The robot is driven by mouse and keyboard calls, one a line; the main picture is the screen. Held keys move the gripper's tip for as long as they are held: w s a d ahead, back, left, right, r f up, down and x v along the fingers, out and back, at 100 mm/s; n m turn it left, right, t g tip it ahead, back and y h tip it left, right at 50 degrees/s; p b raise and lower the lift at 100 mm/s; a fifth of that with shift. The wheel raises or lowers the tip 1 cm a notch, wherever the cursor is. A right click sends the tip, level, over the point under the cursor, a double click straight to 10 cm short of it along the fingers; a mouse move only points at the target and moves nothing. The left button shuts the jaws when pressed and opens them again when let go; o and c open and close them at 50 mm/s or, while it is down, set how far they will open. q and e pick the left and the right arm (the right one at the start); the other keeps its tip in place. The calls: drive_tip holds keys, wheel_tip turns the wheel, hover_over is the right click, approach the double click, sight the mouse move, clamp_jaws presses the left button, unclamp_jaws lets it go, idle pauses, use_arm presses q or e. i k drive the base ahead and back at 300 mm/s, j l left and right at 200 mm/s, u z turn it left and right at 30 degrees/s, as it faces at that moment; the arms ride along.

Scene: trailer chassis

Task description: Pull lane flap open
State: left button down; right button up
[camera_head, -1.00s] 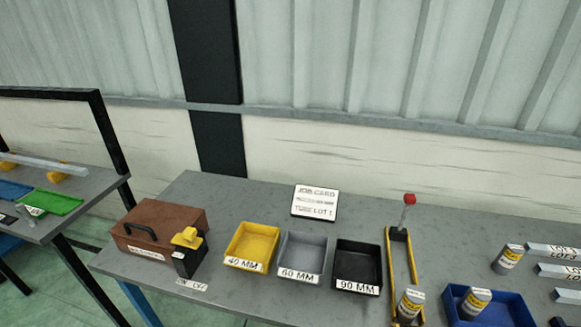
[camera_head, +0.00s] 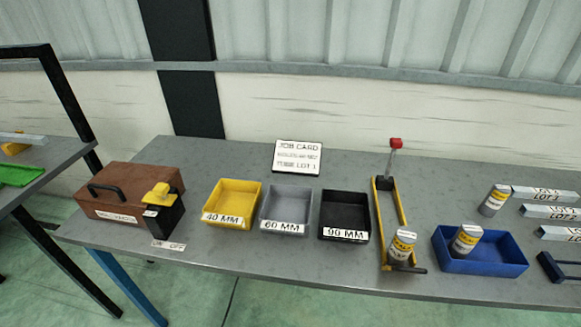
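I cannot pick out anything that is clearly a lane flap. A narrow yellow frame (camera_head: 403,205) stands on the grey bench (camera_head: 300,257), right of centre. An upright grey lever with a red knob (camera_head: 396,143) rises at its far end. A labelled cylindrical can (camera_head: 402,245) stands at its near end. A brown box (camera_head: 128,191) with a black handle sits at the bench's left, its lid looking shut. A black block with a yellow top (camera_head: 161,202) stands against its right side. Neither of my grippers shows in the head view.
Yellow (camera_head: 231,204), grey (camera_head: 287,211) and black (camera_head: 345,215) trays stand in a row before a job card (camera_head: 297,157). A blue tray (camera_head: 481,251) holds a can; labelled bars (camera_head: 545,193) lie at right. Another table (camera_head: 40,160) is at far left.

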sight(407, 270)
drive_tip(key=z, duration=1.2)
